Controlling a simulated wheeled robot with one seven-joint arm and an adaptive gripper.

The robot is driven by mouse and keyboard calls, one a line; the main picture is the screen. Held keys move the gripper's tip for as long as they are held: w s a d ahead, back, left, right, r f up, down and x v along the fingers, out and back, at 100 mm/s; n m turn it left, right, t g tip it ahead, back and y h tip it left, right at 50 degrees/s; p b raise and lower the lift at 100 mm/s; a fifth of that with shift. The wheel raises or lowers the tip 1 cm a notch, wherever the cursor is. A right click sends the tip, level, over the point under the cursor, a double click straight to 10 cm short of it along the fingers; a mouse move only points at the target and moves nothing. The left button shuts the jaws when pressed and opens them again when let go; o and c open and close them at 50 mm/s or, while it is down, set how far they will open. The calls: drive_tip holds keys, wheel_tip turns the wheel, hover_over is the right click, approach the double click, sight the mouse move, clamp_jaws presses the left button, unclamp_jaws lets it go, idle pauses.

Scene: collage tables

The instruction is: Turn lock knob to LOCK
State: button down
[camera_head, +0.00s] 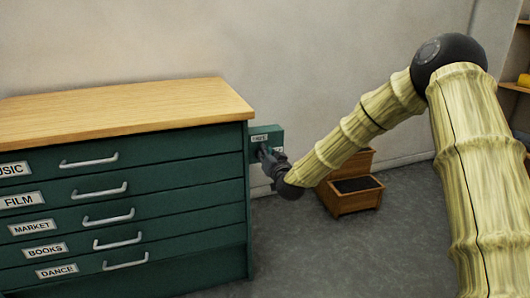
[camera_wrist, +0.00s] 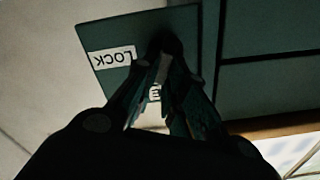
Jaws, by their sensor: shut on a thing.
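The lock box (camera_head: 268,134) is a small green panel on the right side of the green drawer cabinet, near its top. In the wrist view the lock panel (camera_wrist: 110,75) carries a white LOCK label (camera_wrist: 113,57), seen upside down, and a second white label (camera_wrist: 154,93) mostly hidden by my fingers. My gripper (camera_head: 264,153) reaches the front of the panel. In the wrist view its fingers (camera_wrist: 165,60) are closed together at the panel, shut on the lock knob (camera_wrist: 165,42), which is dark and mostly hidden. I cannot tell which label the knob points to.
The green cabinet (camera_head: 170,168) has a wooden top (camera_head: 120,112) and labelled drawers with pale handles. A wooden box (camera_head: 352,197) stands on the floor behind my forearm. Shelving (camera_head: 516,88) is at the far right. Grey floor is open right of the cabinet.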

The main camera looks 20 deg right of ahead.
drive_tip(key=shift+d+f+m+b, duration=0.25)
drive_tip(key=shift+f+m+b, duration=0.15)
drive_tip(key=shift+m, duration=1.75)
drive_tip(key=shift+d+f+m+b, duration=0.25)
drive_tip(key=shift+m+b, duration=0.1)
drive_tip(key=shift+m, duration=1.75)
drive_tip(key=shift+d+f+m+b, duration=0.25)
drive_tip(key=shift+f+m+b, duration=0.15)
drive_tip(key=shift+m, duration=1.75)
drive_tip(key=c, duration=1.5)
unclamp_jaws()
drive_tip(key=shift+a, duration=0.1)
drive_tip(key=s, duration=1.2)
drive_tip(key=shift+d, duration=0.25)
